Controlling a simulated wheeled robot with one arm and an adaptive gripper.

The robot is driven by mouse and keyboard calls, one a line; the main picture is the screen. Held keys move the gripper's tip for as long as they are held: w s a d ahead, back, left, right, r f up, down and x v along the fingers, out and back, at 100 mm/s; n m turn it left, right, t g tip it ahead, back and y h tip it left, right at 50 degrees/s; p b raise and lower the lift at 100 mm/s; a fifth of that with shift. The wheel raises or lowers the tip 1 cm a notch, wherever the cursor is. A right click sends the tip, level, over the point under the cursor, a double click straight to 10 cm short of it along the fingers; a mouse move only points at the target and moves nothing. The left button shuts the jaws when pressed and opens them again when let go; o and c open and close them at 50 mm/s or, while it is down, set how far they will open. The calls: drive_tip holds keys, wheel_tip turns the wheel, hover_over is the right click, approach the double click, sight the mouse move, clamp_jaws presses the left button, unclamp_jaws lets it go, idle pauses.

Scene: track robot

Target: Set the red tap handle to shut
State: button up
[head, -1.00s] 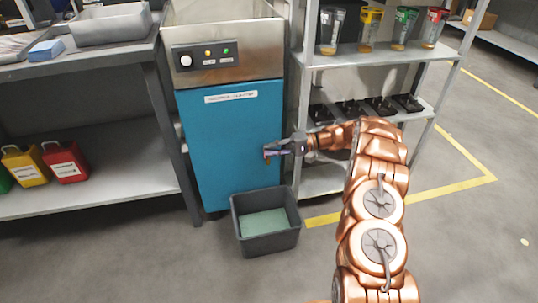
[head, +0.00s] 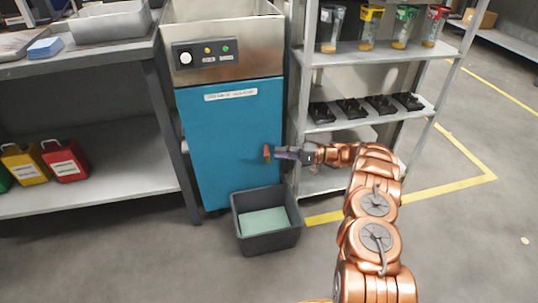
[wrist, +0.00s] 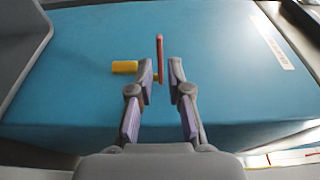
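The red tap handle (head: 266,152) is on the blue front of the machine, above the dark bin. In the wrist view the handle (wrist: 160,58) is a thin red bar across the line of the short yellow spout (wrist: 125,67). My gripper (head: 277,153) is just right of the handle in the head view. In the wrist view my gripper (wrist: 161,72) is open, one finger on each side of the handle's near end. The left finger is close to the handle and partly hides the tap's body; I cannot tell whether they touch.
A dark bin (head: 265,245) with a green bottom stands on the floor below the tap. A metal shelf rack (head: 300,110) stands close right of the machine, beside my arm. A workbench (head: 168,110) stands at the left. The floor at front right is clear.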

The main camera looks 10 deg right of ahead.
sight(266, 151)
drive_tip(key=shift+b+x, duration=0.4)
drive_tip(key=shift+x, duration=1.8)
clamp_jaws()
